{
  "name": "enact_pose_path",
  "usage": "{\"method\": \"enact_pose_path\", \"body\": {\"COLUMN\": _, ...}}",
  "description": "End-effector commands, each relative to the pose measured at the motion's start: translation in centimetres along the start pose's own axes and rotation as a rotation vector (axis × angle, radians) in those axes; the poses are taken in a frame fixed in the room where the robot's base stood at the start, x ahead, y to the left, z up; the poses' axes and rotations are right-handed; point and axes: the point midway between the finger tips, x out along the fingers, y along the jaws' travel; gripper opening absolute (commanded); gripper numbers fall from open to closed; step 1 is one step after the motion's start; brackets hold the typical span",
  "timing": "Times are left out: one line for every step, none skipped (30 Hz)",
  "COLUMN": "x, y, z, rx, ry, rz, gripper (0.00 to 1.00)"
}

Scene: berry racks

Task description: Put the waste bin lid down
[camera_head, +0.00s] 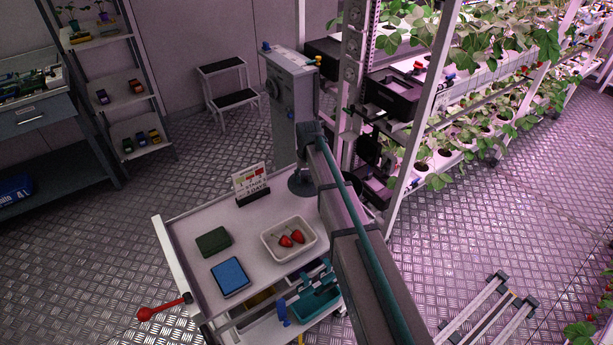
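I cannot make out a waste bin or its lid for certain in the head view. A teal open container (318,303) sits low on the cart, partly hidden by my arm, and I cannot tell whether it is the waste bin. My arm runs from the bottom edge up over the cart's right side. No gripper fingers can be made out. A dark rounded piece beside the arm, above the cart's back right, is too unclear to name.
The cart (187,240) carries a white tray (266,239) with red strawberries, a blue pad (230,277), a dark green pad (213,242) and a small sign (251,181). A red-ended lever (163,308) juts out left. Plant racks (420,125) stand right; a step stool (229,91) stands behind.

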Motion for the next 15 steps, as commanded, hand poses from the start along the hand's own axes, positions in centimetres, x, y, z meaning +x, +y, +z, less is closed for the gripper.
{"method": "enact_pose_path", "body": {"x": 0.0, "y": 0.0, "z": 0.0, "rx": 0.0, "ry": 0.0, "rz": 0.0, "gripper": 0.48}}
{"method": "enact_pose_path", "body": {"x": 0.0, "y": 0.0, "z": 0.0, "rx": 0.0, "ry": 0.0, "rz": 0.0, "gripper": 0.48}}
{"method": "enact_pose_path", "body": {"x": 0.0, "y": 0.0, "z": 0.0, "rx": 0.0, "ry": 0.0, "rz": 0.0, "gripper": 0.48}}
{"method": "enact_pose_path", "body": {"x": 0.0, "y": 0.0, "z": 0.0, "rx": 0.0, "ry": 0.0, "rz": 0.0, "gripper": 0.48}}
{"method": "enact_pose_path", "body": {"x": 0.0, "y": 0.0, "z": 0.0, "rx": 0.0, "ry": 0.0, "rz": 0.0, "gripper": 0.48}}
{"method": "enact_pose_path", "body": {"x": -0.1, "y": 0.0, "z": 0.0, "rx": 0.0, "ry": 0.0, "rz": 0.0, "gripper": 0.48}}
{"method": "enact_pose_path", "body": {"x": -0.2, "y": 0.0, "z": 0.0, "rx": 0.0, "ry": 0.0, "rz": 0.0, "gripper": 0.48}}
{"method": "enact_pose_path", "body": {"x": -0.3, "y": 0.0, "z": -0.1, "rx": 0.0, "ry": 0.0, "rz": 0.0, "gripper": 0.48}}
{"method": "enact_pose_path", "body": {"x": -0.5, "y": 0.0, "z": -0.1, "rx": 0.0, "ry": 0.0, "rz": 0.0, "gripper": 0.48}}
{"method": "enact_pose_path", "body": {"x": -0.6, "y": 0.0, "z": -0.1, "rx": 0.0, "ry": 0.001, "rz": 0.0, "gripper": 0.48}}
{"method": "enact_pose_path", "body": {"x": -0.7, "y": 0.0, "z": -0.1, "rx": 0.0, "ry": 0.001, "rz": 0.0, "gripper": 0.48}}
{"method": "enact_pose_path", "body": {"x": -1.1, "y": 0.0, "z": -0.1, "rx": 0.0, "ry": 0.002, "rz": 0.0, "gripper": 0.48}}
{"method": "enact_pose_path", "body": {"x": -1.4, "y": 0.0, "z": -0.1, "rx": 0.0, "ry": 0.002, "rz": 0.0, "gripper": 0.48}}
{"method": "enact_pose_path", "body": {"x": -1.8, "y": 0.0, "z": -0.1, "rx": 0.0, "ry": 0.002, "rz": 0.0, "gripper": 0.48}}
{"method": "enact_pose_path", "body": {"x": -2.3, "y": 0.0, "z": -0.1, "rx": 0.0, "ry": 0.003, "rz": 0.0, "gripper": 0.48}}
